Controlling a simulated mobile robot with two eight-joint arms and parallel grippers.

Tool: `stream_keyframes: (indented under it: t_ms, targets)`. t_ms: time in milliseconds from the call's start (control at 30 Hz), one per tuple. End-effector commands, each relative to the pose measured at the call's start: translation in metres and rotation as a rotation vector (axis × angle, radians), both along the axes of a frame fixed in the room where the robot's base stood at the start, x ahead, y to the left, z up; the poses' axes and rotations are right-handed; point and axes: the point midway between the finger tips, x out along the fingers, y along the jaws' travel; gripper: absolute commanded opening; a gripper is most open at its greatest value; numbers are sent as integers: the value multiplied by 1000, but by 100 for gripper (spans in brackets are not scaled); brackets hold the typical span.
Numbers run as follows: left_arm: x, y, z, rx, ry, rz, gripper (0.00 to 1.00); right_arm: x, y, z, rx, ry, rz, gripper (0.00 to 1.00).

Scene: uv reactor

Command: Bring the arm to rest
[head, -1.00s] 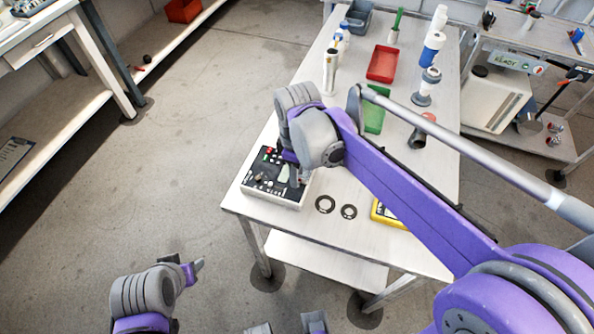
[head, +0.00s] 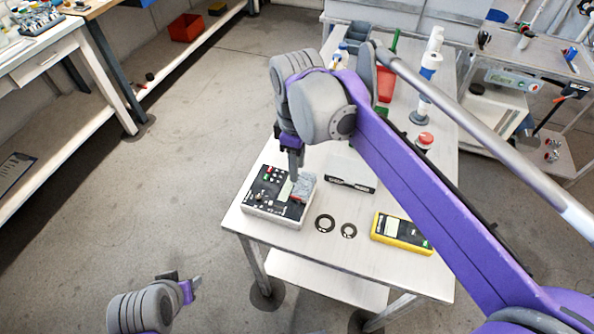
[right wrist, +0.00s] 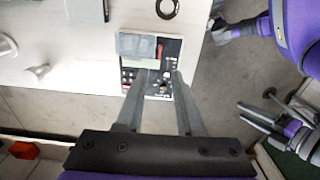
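My right gripper (head: 293,168) hangs from the purple arm over the control box (head: 262,213), a white case with a black panel of knobs and buttons. In the right wrist view its two fingers (right wrist: 158,80) are apart with nothing between them, and the control box panel (right wrist: 166,52) lies beyond the tips. A grey block (head: 303,187) sits on the right part of the panel. My left gripper (head: 196,284) is at the lower left of the head view, clear of the table; its finger gap is not clear.
Bottles and a red tray (head: 386,82) stand further back, partly behind my right arm. The floor at left is open.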

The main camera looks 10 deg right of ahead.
Motion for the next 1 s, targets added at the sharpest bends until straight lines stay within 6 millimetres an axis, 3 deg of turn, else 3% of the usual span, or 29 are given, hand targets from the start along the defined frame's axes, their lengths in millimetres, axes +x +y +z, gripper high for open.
stream_keyframes:
  t_ms: [567,767,1000]
  targets:
    - [0,0,0,0,0,0,50,-3,-2,-1,2,-10,-20,36]
    - [1,0,5,0,-3,0,50,-39,-24,-25,32,-123,-266,36]
    - [3,0,12,0,-7,0,50,-104,-56,-85,136,-321,-709,36]
